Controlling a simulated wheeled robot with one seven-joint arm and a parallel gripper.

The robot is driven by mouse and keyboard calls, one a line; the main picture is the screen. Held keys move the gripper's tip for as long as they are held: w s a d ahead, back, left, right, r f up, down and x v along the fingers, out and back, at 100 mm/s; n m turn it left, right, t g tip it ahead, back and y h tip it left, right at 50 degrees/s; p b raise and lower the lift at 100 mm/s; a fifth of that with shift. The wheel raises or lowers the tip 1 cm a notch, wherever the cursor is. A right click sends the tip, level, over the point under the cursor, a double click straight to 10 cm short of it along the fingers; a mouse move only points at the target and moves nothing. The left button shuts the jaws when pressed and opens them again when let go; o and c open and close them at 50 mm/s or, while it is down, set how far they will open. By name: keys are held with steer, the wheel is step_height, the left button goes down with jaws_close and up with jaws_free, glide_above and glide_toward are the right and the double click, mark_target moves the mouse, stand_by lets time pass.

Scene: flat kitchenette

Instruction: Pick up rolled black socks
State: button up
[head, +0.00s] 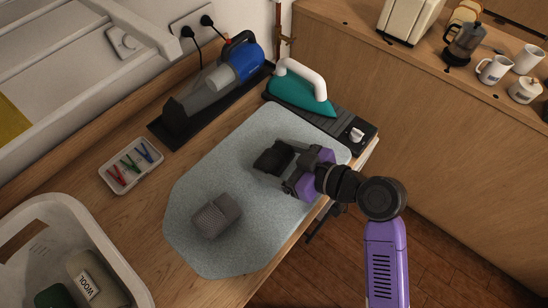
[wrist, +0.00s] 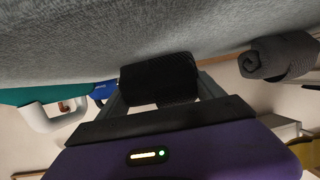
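The rolled black socks (head: 272,158) lie on the grey ironing mat (head: 185,240), toward its right side. My gripper (head: 280,162) is low over the mat, with its fingers spread to either side of the roll. In the wrist view the black roll (wrist: 158,78) is centred between the fingers (wrist: 160,92), against the mat surface. The fingers look wide apart; whether they touch the roll is hard to see. A rolled grey pair of socks (head: 216,216) lies to the lower left on the mat, and shows at the right in the wrist view (wrist: 280,56).
A teal iron (head: 302,92) stands on a dark rest (head: 352,130) behind the mat. A blue and grey handheld vacuum (head: 225,72) is at the back left. A tray of pegs (head: 131,165) and a white basket (head: 120,262) are on the left. The mat's middle is clear.

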steer(key=shift+c, duration=1.1)
steer(key=shift+r, duration=0.1)
